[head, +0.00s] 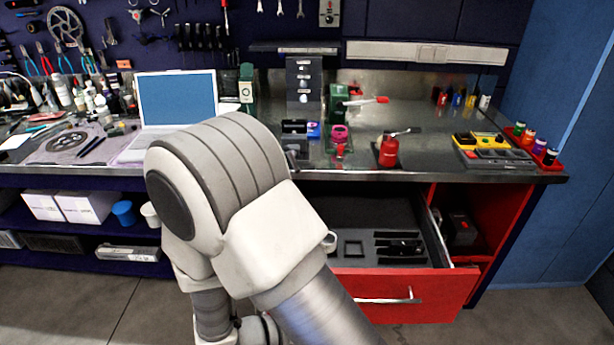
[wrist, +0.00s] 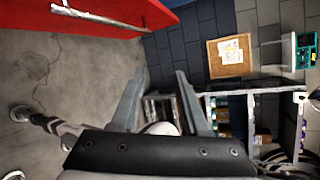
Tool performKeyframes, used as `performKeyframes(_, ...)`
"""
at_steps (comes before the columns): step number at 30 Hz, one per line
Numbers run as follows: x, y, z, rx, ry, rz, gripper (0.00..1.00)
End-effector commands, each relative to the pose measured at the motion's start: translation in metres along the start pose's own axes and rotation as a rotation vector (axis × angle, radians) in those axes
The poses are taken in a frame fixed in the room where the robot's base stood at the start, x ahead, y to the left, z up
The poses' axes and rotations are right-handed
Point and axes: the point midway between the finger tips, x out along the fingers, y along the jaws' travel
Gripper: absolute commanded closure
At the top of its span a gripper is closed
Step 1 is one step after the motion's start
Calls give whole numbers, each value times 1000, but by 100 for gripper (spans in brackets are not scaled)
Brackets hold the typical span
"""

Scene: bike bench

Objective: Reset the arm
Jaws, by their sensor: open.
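My arm (head: 225,190) rises in the middle of the head view, in front of the workbench. Its gripper end is hidden there behind or below the arm links. In the wrist view my gripper (wrist: 160,88) shows two grey fingers spread well apart, with nothing held between them. The fingers point out over the room, toward a far tiled wall and shelving. The red drawer (head: 398,295) is pulled open under the bench, with a dark tool insert inside.
A laptop (head: 178,100), a red bottle (head: 388,152) and a yellow-black case (head: 483,145) stand on the bench (head: 440,172). A shelf rack (wrist: 250,92) and corkboard (wrist: 230,55) are far off. Grey floor lies open at left in the wrist view.

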Motion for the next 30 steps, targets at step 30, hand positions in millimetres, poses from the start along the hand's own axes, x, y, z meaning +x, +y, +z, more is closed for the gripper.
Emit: performKeyframes(30, -8, -189, 26, 2137, 1263, -17, 55)
